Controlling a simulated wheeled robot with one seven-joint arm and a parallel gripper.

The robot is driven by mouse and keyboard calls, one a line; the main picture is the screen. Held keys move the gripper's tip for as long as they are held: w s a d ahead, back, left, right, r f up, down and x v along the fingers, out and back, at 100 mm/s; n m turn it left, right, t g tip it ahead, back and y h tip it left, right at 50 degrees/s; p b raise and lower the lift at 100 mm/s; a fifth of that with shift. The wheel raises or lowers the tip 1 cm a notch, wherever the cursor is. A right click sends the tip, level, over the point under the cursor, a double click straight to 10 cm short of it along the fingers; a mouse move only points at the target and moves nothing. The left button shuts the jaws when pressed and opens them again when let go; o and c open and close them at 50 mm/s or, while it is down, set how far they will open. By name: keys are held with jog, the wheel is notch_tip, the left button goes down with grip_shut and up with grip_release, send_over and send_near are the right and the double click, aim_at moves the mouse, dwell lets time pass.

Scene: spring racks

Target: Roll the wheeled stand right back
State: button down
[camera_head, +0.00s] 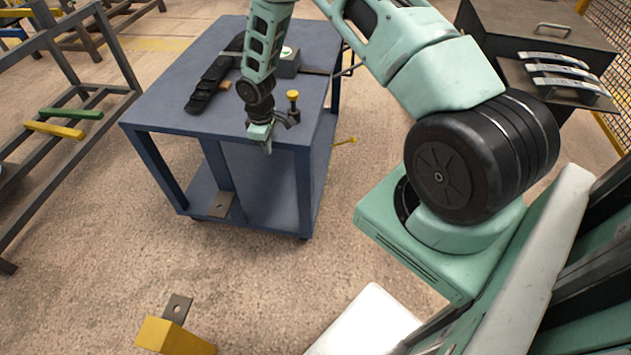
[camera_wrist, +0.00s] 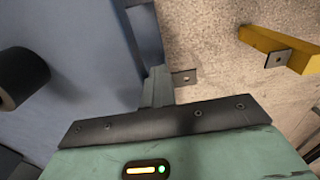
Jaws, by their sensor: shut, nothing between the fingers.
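The wheeled stand (camera_head: 175,110) is a blue table with a lower shelf, in the middle of the head view. My gripper (camera_head: 266,147) is shut and empty at the stand's front top edge, fingers pointing down. I cannot tell whether they touch the edge. In the wrist view, the shut fingers (camera_wrist: 157,88) are beside the stand's blue surface (camera_wrist: 85,60).
A yellow floor block (camera_head: 175,337) with a holed plate lies in front of the stand. A rack (camera_head: 75,60) stands left, a dark bench (camera_head: 530,30) right. Floor between stand and block is clear.

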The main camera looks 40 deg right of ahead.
jog(key=shift+w+d+b, duration=0.15)
jog(key=shift+w+d, duration=0.6)
jog(key=shift+d, duration=0.35)
jog(key=shift+w+d+b, duration=0.15)
jog(key=shift+w+d, duration=0.65)
jog(key=shift+d, duration=0.35)
jog(key=shift+w+d+b, duration=0.15)
jog(key=shift+w+d, duration=0.6)
jog(key=shift+d, duration=0.35)
jog(key=shift+s+a+r+p, duration=0.2)
jog(key=shift+a+r+p, duration=0.1)
jog(key=shift+r+p, duration=0.9)
jog(key=shift+s+a+r+p, duration=0.3)
jog(key=shift+r+p, duration=0.45)
jog(key=shift+r, duration=0.75)
jog(key=shift+s+a+r+p, duration=0.15)
jog(key=shift+a+r+p, duration=0.2)
jog(key=shift+r+p, duration=0.85)
jog(key=shift+r, duration=0.1)
